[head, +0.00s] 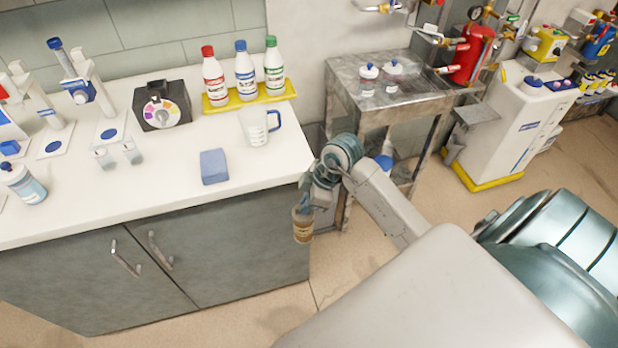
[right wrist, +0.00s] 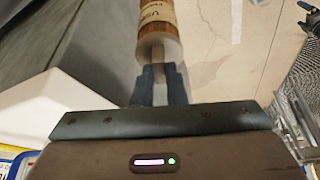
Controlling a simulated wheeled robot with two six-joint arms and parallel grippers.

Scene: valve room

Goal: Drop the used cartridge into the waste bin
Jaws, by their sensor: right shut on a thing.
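The used cartridge (head: 303,228) is a brown cylinder with a pale label band. It hangs in the air off the right end of the counter, in front of the cabinet edge. My right gripper (head: 305,200) is shut on its upper end and points downward. In the right wrist view the cartridge (right wrist: 160,28) shows lettering and sits between the two dark fingertips (right wrist: 160,82). A grey box-like thing (head: 326,222) stands on the floor just behind the cartridge, partly hidden; I cannot tell whether it is the waste bin. My left gripper is not in view.
The white counter (head: 130,195) holds a blue block (head: 214,166), a measuring jug (head: 257,130) and several bottles. A metal table (head: 375,75) stands behind my right arm. The floor (head: 275,318) below the counter's end is clear.

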